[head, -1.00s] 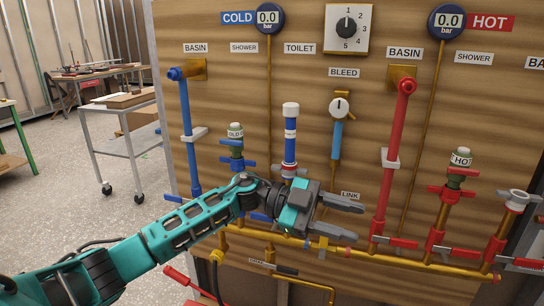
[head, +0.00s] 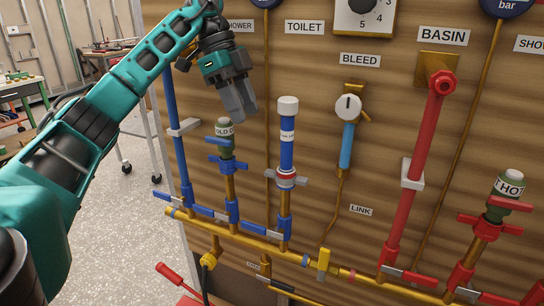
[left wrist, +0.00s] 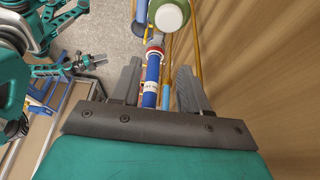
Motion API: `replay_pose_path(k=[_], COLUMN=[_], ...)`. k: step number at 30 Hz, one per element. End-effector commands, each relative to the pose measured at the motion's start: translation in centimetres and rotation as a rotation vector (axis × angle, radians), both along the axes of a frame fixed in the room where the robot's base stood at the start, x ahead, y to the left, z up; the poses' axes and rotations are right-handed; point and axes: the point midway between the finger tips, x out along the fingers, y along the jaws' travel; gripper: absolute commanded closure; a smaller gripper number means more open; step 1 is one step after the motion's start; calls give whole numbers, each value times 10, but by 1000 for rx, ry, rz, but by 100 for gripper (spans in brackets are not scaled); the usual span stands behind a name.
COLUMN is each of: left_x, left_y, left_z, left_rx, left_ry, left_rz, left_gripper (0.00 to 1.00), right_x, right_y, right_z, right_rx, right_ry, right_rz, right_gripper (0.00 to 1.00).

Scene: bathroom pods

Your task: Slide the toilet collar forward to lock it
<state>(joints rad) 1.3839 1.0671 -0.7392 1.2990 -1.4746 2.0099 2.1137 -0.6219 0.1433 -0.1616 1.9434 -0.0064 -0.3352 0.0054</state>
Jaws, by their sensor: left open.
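The toilet pipe (head: 287,150) is a blue upright with a white cap and a white label band, below the TOILET sign. Its collar (head: 286,178), a ringed red, white and blue piece with grey side wings, sits low on the pipe. My left gripper (head: 240,112) is open, pointing down, above and left of the collar and apart from it. In the left wrist view a blue pipe (left wrist: 152,72) with a white band shows between the fingers in the picture; I cannot tell its depth. What looks like my right gripper (left wrist: 92,61) shows small there, its jaws unclear.
The COLD valve (head: 226,150) with blue wings stands left of the toilet pipe. The BLEED valve (head: 347,108) and red BASIN pipe (head: 412,190) stand to the right. A brass manifold (head: 335,268) runs below. The wooden panel is close behind.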

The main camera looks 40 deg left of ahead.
Motion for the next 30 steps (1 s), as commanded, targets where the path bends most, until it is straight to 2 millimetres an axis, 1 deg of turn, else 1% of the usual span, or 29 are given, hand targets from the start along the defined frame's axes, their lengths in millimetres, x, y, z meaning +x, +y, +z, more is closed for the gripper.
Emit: replay_pose_path(k=[1, 3, 5, 9, 15, 18, 21, 30], left_x=[1, 2, 2, 5, 8, 10, 10, 11], left_y=[-4, -9, -13, -24, -37, -42, -45, -46], left_z=[-12, -25, -33, -61, -93, -103, -109, -112], left_rx=[-1, -2, 0, -1, -2, -2, -2, -3], left_ry=[2, 2, 4, 3, 0, 0, -1, -2], left_rz=[-4, -7, -6, -6, -6, -4, -5, -5], left_gripper=[55, 55, 55, 55, 55, 55, 55, 55], right_x=[-2, -4, -5, -5, -5, -4, -4, -1], right_y=[0, 0, 0, 0, 0, 0, 0, 1], right_z=[-10, -18, -19, -25, -29, -30, -30, -28], right_rx=[-1, -1, -1, -1, -1, -1, 0, 0], right_ry=[6, 9, 14, 15, 14, 13, 11, 3], right_rz=[1, 0, 1, 1, 1, 1, 1, 2], right_gripper=[57, 57, 57, 57, 57, 57, 57, 57])
